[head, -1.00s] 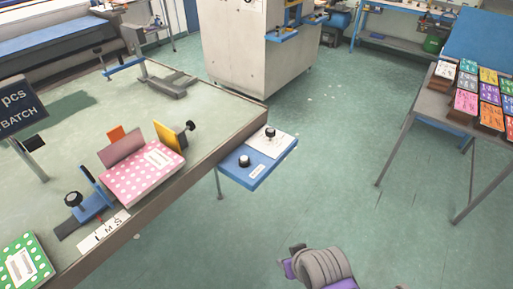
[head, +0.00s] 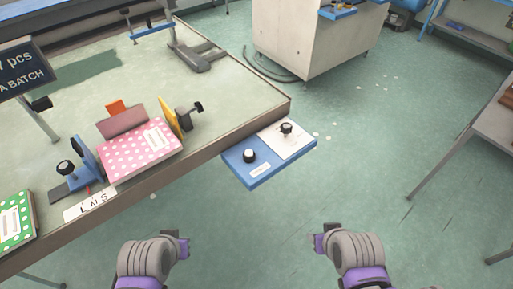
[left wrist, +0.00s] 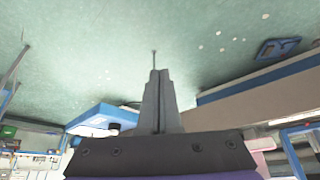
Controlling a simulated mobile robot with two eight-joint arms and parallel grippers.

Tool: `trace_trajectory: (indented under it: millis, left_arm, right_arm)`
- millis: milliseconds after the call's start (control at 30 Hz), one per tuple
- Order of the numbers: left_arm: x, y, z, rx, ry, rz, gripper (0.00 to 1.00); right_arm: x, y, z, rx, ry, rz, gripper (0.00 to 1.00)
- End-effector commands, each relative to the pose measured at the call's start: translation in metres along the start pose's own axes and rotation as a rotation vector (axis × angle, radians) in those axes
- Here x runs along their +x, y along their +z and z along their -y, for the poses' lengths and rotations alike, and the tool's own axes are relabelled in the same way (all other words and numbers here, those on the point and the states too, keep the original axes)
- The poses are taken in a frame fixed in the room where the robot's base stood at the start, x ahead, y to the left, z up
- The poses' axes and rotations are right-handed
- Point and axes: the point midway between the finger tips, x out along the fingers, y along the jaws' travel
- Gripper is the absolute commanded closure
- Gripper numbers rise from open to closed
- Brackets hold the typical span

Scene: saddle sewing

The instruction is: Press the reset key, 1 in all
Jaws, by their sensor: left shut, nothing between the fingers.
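A panel, half blue (head: 236,168) and half white (head: 290,145), juts out from the table's right edge. A small label on the blue half is too small to read, so I cannot tell which is the reset key. My left gripper (head: 186,246) is shut and empty, below and left of the panel, apart from it. In the left wrist view its fingers (left wrist: 156,76) are together, with the blue panel (left wrist: 98,117) beyond. My right gripper (head: 317,243) is below and right of the panel; its jaws are unclear.
The table (head: 235,97) holds a pink dotted book (head: 140,150) in a blue and yellow fixture, a green dotted book (head: 16,220) and a batch sign (head: 22,72). A grey cabinet (head: 300,40) stands behind.

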Motion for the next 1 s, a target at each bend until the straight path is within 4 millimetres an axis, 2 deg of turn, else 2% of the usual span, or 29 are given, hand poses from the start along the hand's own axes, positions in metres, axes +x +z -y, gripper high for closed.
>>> trace_trajectory:
  millis: [333,467,567,800,900,1000]
  left_arm:
    - [0.0,-0.002,-0.001,-0.001,0.004,-0.001,1.0]
    - [-0.004,-0.028,-0.012,-0.01,0.042,-0.012,1.0]
    - [-0.009,-0.071,-0.031,-0.029,0.108,-0.029,1.0]
    - [-0.004,-0.201,-0.1,-0.096,0.323,-0.082,1.0]
    - [0.003,-0.244,-0.127,-0.121,0.401,-0.099,1.0]
    - [0.011,-0.275,-0.148,-0.143,0.459,-0.11,1.0]
  right_arm:
    - [0.0,0.0,0.0,0.0,0.0,0.0,0.5]
    - [-0.004,-0.004,0.0,0.0,0.0,-0.004,0.5]
    - [-0.011,-0.011,0.0,0.0,0.0,-0.009,0.5]
    - [-0.029,-0.032,0.0,0.0,0.0,-0.028,0.5]
    - [-0.035,-0.039,0.0,0.0,0.0,-0.036,0.5]
    - [-0.039,-0.044,0.0,0.0,0.0,-0.042,0.5]
